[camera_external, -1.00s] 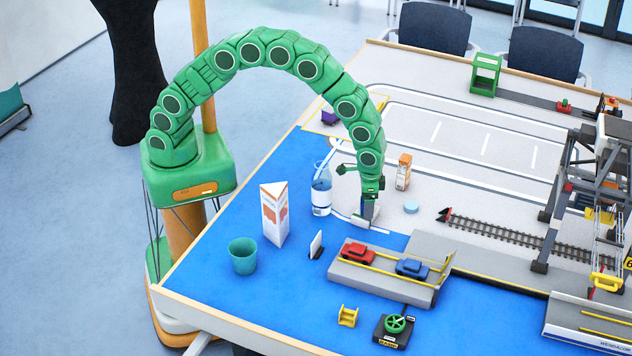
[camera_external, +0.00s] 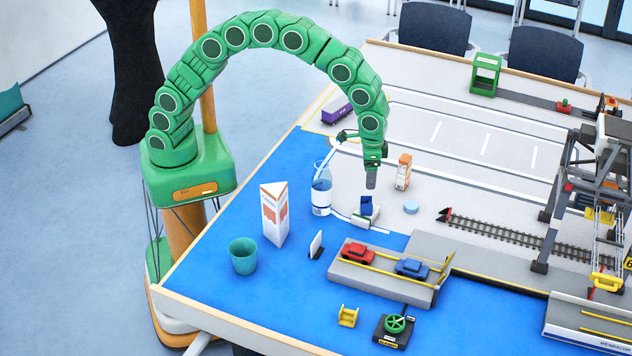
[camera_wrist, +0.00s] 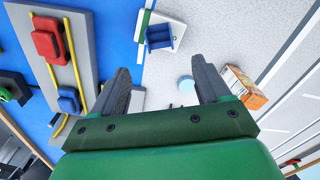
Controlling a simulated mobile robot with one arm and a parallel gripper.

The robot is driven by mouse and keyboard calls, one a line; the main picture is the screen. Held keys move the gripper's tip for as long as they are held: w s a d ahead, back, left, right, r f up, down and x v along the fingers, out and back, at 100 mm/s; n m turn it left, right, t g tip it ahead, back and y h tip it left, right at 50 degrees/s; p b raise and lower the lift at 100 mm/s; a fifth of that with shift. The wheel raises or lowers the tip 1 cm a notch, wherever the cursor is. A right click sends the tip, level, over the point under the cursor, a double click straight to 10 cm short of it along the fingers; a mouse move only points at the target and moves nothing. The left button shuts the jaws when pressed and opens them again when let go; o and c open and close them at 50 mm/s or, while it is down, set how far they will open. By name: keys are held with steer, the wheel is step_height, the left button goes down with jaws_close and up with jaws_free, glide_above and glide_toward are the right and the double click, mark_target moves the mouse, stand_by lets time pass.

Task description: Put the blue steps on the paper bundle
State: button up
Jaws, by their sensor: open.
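The blue steps (camera_external: 366,206) stand on the paper bundle (camera_external: 361,221), a low pale block near the edge between the blue and grey table areas. In the wrist view the blue steps (camera_wrist: 159,37) also lie over the white top of the bundle (camera_wrist: 174,24), apart from the fingers. My gripper (camera_external: 371,183) is above the steps with a visible gap. It points down. In the wrist view its fingers (camera_wrist: 161,66) are spread with nothing between them.
A bottle (camera_external: 321,190) stands just left of the bundle. An orange and white carton (camera_external: 404,172) and a light blue disc (camera_external: 411,208) are to the right. The car ramp (camera_external: 388,280) with red and blue cars lies in front. A triangular carton (camera_external: 274,213) stands farther left.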

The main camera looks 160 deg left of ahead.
steer(key=s+d+r+m, duration=0.15)
steer(key=d+r, duration=0.35)
steer(key=d, duration=0.6)
steer(key=d+r+m, duration=0.3)
steer(key=d+r, duration=0.1)
steer(key=d, duration=0.8)
steer(key=d+r+m, duration=0.3)
steer(key=d+r, duration=0.2)
steer(key=d, duration=0.6)
steer(key=s+d+m+g, duration=0.1)
steer(key=s+d+m, duration=0.2)
steer(key=s+d, duration=0.6)
steer(key=s+d+r+m, duration=0.1)
steer(key=s+d+m, duration=0.2)
steer(key=s+d, duration=0.6)
steer(key=s, duration=0.4)
steer(key=shift+s+r+g, duration=0.2)
steer(key=shift+s+g, duration=0.1)
steer(key=shift+g, duration=0.1)
